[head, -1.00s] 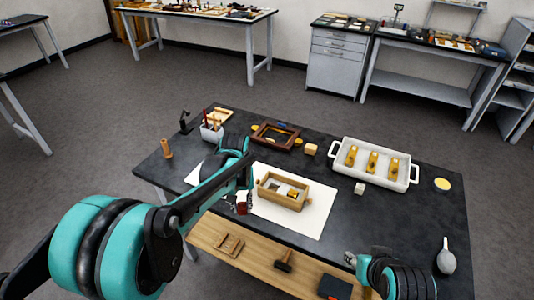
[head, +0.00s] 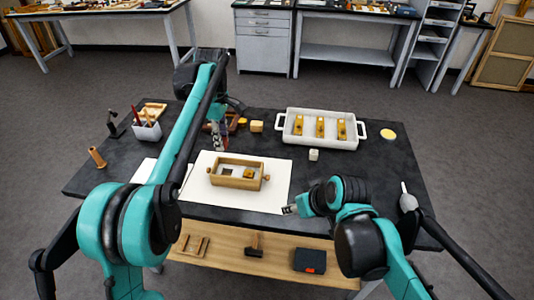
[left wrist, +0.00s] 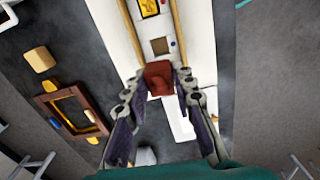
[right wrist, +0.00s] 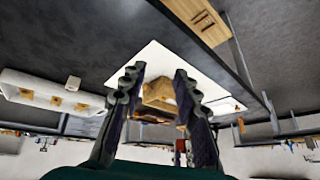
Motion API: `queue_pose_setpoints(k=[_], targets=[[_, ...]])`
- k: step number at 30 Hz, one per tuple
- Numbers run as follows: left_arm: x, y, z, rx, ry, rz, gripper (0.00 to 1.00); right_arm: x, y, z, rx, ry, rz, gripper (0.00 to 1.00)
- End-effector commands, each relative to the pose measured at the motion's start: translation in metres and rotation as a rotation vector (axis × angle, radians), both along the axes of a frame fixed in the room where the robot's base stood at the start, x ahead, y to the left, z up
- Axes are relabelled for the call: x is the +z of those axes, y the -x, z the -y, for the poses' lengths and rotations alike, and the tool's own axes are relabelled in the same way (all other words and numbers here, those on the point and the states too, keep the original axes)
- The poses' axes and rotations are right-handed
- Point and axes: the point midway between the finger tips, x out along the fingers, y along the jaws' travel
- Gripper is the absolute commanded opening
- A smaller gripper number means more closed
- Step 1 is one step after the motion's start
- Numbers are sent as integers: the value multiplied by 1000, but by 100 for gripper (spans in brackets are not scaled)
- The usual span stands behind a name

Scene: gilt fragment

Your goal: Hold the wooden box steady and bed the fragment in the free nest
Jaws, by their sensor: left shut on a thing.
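The wooden box (head: 222,181) lies on a white sheet (head: 272,196) at the table's middle. One nest holds a gold piece (head: 249,173); the nest to its left looks empty. In the left wrist view that square nest (left wrist: 160,46) is bare. My left gripper (head: 217,139) is above the table behind the box, shut on a red-brown block (left wrist: 158,76), perhaps the fragment. My right gripper (head: 289,210) is open and empty, low to the right of the box and apart from it. In the right wrist view the box (right wrist: 160,92) shows beyond its open fingers.
A white tray (head: 284,136) with three gilt pieces stands at the back right, near a small white block (head: 313,155). A dark wooden frame (left wrist: 85,120) and small wooden blocks (head: 256,126) lie behind the box. A pen cup (head: 147,131) stands left. The sheet around the box is clear.

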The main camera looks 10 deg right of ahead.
Motion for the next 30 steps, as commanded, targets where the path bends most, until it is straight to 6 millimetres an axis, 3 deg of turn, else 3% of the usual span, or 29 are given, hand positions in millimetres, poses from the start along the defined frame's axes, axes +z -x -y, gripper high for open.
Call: queue_pose_setpoints(k=[9, 18, 24, 30], targets=[[0, 0, 0, -1, 0, 0, 3, 8, -87, -29, 319, -148, 28, 31], [0, 0, 0, -1, 0, 0, 3, 0, -166, -39, 628, -292, 204, 31], [0, 0, 0, -1, 0, 0, 3, -13, -206, -34, 805, -364, 384, 31], [0, 0, 0, -1, 0, 0, 3, -24, -226, -27, 909, -399, 529, 31]])
